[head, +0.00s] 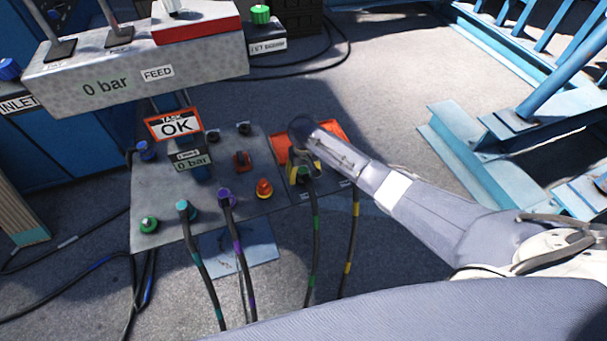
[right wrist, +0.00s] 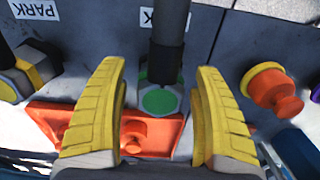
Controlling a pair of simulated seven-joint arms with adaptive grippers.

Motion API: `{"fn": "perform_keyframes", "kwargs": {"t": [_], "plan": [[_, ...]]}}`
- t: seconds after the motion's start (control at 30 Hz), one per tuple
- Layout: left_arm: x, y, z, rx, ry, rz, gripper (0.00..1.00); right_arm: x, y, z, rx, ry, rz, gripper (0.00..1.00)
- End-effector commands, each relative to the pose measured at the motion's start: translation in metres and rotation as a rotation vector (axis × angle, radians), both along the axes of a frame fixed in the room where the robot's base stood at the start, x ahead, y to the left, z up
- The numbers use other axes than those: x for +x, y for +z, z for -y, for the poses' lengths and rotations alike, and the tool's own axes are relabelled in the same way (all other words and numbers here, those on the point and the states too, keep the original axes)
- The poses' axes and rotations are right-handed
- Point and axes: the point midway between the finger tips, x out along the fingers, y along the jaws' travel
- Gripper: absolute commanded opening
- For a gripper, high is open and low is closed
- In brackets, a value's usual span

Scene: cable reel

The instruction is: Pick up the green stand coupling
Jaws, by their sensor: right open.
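The green stand coupling (head: 303,175) sits upright on the sloping grey panel, with a dark green-banded hose running down from it. In the right wrist view the green coupling (right wrist: 158,100) shows between my yellow fingers. My right gripper (head: 304,165) is open, with one finger on each side of the coupling and gaps visible; it also shows in the right wrist view (right wrist: 160,75). The gripper partly hides the coupling in the head view. My left gripper is not in view.
An orange plate (right wrist: 110,128) lies beside the coupling. An orange knob (right wrist: 275,90) stands to its right and a yellow coupling (right wrist: 22,75) to its left. Teal (head: 183,207) and purple (head: 225,195) couplings with hoses are on the panel. A green cap (head: 149,224) is at its left.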

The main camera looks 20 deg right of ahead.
Motion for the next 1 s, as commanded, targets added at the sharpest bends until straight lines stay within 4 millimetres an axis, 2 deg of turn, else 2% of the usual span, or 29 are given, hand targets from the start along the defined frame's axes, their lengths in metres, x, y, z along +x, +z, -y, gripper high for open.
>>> {"fn": "perform_keyframes", "kwargs": {"t": [0.37,0.9,1.0], "plan": [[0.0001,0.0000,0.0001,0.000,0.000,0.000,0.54,-0.0001,-0.0060,-0.0002,-0.001,0.001,0.001,0.69],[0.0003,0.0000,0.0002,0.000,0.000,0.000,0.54,-0.0002,-0.0059,-0.0001,0.000,0.001,0.000,0.06],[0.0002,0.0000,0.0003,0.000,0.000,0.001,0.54,0.0003,-0.0054,-0.0002,0.000,0.001,0.001,0.04]]}}
